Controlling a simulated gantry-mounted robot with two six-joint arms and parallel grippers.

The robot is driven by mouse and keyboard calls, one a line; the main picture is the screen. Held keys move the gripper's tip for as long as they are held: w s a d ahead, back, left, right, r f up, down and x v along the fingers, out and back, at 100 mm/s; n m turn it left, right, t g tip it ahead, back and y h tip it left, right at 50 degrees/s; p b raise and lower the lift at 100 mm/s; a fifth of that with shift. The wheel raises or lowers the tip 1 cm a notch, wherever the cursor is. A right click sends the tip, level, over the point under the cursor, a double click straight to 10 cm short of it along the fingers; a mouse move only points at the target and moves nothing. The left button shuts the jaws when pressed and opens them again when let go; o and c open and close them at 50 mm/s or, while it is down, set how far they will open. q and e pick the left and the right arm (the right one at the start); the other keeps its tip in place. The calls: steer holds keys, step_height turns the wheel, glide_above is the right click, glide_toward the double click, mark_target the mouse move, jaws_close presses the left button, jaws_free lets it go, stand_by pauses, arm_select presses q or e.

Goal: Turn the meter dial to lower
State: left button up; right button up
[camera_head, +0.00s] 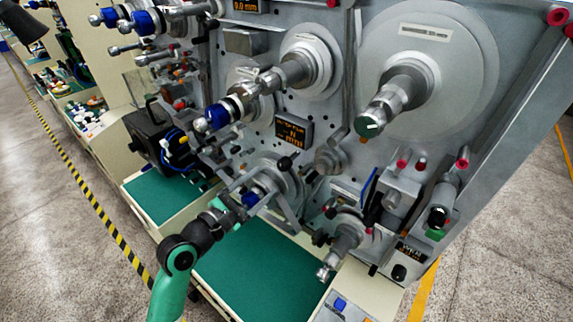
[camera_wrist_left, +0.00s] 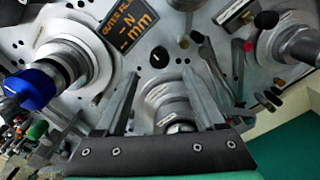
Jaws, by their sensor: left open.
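My left gripper (camera_head: 274,188) reaches in from the lower left to the front of the machine panel. It is open, with its two fingers spread apart. In the left wrist view, the gripper (camera_wrist_left: 160,85) points at a round silver hub (camera_wrist_left: 170,108) lying between the fingers, with nothing visibly clamped. I cannot tell whether the fingers touch it. No dial is clearly labelled as the meter dial. A small black knob (camera_head: 398,272) sits below a small display (camera_head: 412,252) at the panel's lower right, well away from the gripper. My right gripper is not in view.
A spindle with a blue collar (camera_head: 222,112) juts out above the gripper, beside an orange-lettered display (camera_head: 293,134). A large disc spindle (camera_head: 385,108) is at the upper right. A lower spindle (camera_head: 342,246) projects right of the gripper. A green work surface (camera_head: 250,275) lies below.

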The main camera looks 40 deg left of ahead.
mark_target(281, 167)
arm_select(q)
steer(key=w, duration=1)
steer(key=shift+a, duration=0.4)
jaws_close()
